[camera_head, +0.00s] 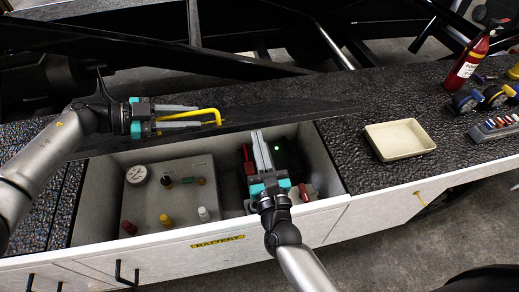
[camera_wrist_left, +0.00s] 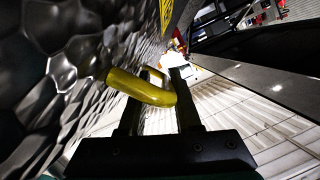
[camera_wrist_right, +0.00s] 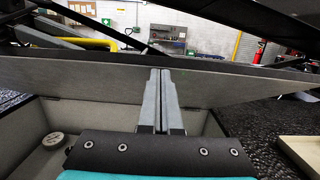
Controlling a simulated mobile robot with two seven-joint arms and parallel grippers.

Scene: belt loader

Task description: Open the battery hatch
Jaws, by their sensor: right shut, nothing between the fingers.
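The battery hatch lid (camera_head: 300,107) is raised over an open bay. Its pale underside (camera_wrist_right: 95,88) faces my right wrist camera, and its dark textured top (camera_wrist_left: 60,60) fills the left of the left wrist view. The yellow handle (camera_head: 212,112) is on its top side. My left gripper (camera_head: 198,116) has its fingers apart around the handle, which also crosses between them in the left wrist view (camera_wrist_left: 140,88). My right gripper (camera_head: 257,133) is shut and empty, its tips close to the lid's underside; contact cannot be told.
A cream tray (camera_head: 400,138) lies on the deck to the right. Dark beams cross behind.

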